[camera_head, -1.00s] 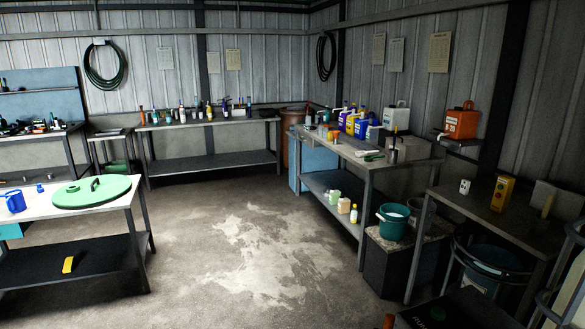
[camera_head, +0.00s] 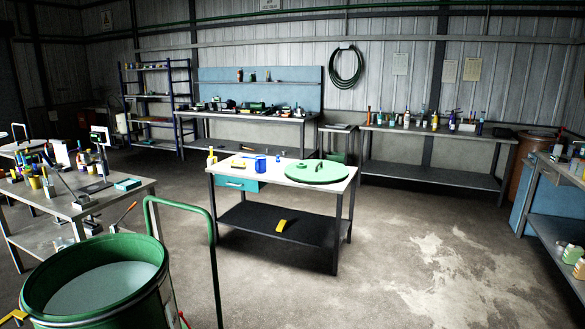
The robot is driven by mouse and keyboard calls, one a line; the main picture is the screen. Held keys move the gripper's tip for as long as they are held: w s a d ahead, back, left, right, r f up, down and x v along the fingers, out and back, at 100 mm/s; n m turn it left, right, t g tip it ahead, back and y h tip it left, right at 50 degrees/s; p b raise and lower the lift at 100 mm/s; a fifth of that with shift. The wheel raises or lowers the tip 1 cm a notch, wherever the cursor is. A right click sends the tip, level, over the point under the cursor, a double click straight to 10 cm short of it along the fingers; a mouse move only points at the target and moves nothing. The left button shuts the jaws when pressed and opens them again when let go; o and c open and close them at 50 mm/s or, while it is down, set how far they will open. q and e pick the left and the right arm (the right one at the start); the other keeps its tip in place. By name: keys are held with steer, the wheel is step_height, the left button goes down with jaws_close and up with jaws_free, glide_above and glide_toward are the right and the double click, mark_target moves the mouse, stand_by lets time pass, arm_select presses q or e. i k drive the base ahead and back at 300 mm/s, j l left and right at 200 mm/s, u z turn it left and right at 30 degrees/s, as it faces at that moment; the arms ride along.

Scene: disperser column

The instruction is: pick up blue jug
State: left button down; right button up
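A small blue jug (camera_head: 261,163) stands on the white-topped table in the middle of the camera_head view, left of a large round green lid (camera_head: 317,171). The table (camera_head: 298,184) has a dark lower shelf and a teal drawer. The jug is some distance away from me, across open floor.
A green drum (camera_head: 95,282) with a pale filling and a green handrail (camera_head: 212,245) stand close at the front left. A cluttered workbench (camera_head: 72,207) is behind them. Concrete floor (camera_head: 400,270) is free at front centre and right.

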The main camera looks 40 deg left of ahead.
mark_target(261, 161)
steer(key=u, duration=1.6)
steer(key=i+j+z, duration=0.1)
steer(key=i, duration=0.45)
steer(key=i+l+z, duration=0.1)
steer(key=i+z, duration=0.2)
steer(key=i, duration=0.3)
steer(key=i+z, duration=0.3)
steer(key=i, duration=0.3)
steer(key=i+j+z, duration=0.25)
steer(key=i, duration=0.35)
steer(key=i+u, duration=0.2)
steer(key=i, duration=0.25)
steer(key=i+u, duration=0.2)
steer(key=i, duration=0.25)
steer(key=i+l+u, duration=0.2)
steer(key=i, duration=0.25)
steer(key=i+l+u, duration=0.2)
steer(key=i, duration=0.25)
steer(key=i+j+u, duration=0.15)
steer(key=i+u, duration=0.45)
steer(key=u, duration=0.2)
steer(key=i+u, duration=0.4)
steer(key=i+j+z, duration=0.1)
steer(key=i+j, duration=0.15)
steer(key=i, duration=0.15)
steer(key=i+j+z, duration=0.1)
steer(key=i+j, duration=0.15)
steer(key=i, duration=0.15)
